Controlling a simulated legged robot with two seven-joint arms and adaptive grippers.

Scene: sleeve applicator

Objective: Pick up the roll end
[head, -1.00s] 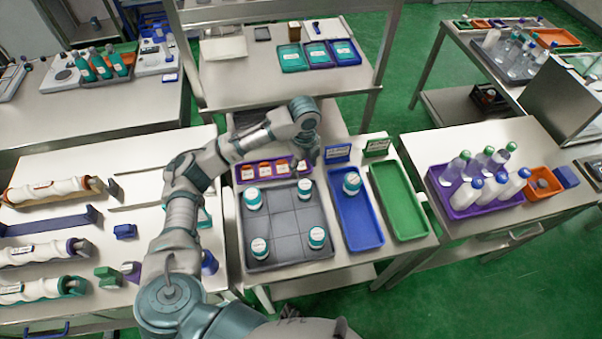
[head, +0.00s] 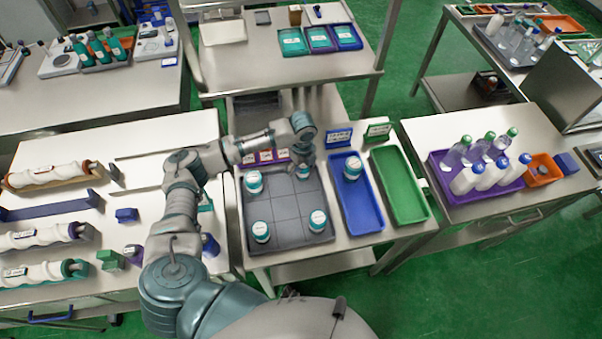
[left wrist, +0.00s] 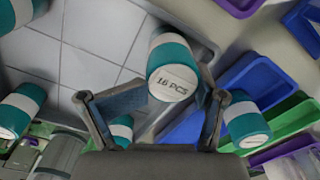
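Three long white rolls lie on the left table: one with orange ends (head: 48,176), one with purple ends (head: 40,236) and one with teal ends (head: 42,273). I cannot tell which part the task calls the roll end. My left gripper (head: 304,158) is away from them, over the far right corner of the grey tray (head: 283,212), by a white and teal jar (head: 303,172). In the left wrist view its fingers (left wrist: 155,105) are spread and empty. A jar marked "16 PCS" (left wrist: 172,70) shows just beyond them. My right gripper is not in view.
Other jars stand on the grey tray's corners, and one jar (head: 348,170) is in the blue tray (head: 360,207). The green tray (head: 405,200) is empty. A purple crate of bottles (head: 478,178) stands at the right. Small coloured blocks (head: 110,260) lie near the rolls.

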